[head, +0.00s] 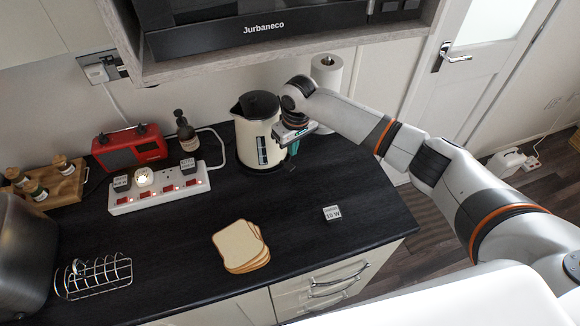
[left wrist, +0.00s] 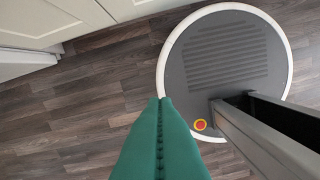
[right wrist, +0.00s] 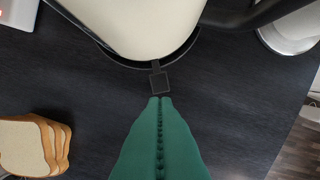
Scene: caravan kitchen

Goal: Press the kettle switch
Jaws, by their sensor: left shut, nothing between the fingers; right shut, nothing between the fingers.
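The cream kettle (head: 254,132) with a black lid stands on its dark base at the back of the black worktop. In the right wrist view the kettle body (right wrist: 140,22) fills the top, and its small square black switch (right wrist: 159,83) sticks out from the base. My right gripper (head: 293,150) is at the kettle's right side. In the right wrist view its shut green fingertips (right wrist: 160,98) are just below the switch; I cannot tell if they touch it. My left gripper (left wrist: 165,100) is shut and empty above the floor, outside the head view.
A power strip (head: 160,190) with plugs, a red radio (head: 130,146) and a dark bottle (head: 185,131) stand left of the kettle. Bread slices (head: 241,246), a small "10 W" block (head: 332,213) and a wire rack (head: 93,277) lie nearer. A paper roll (head: 326,78) stands behind my right arm.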

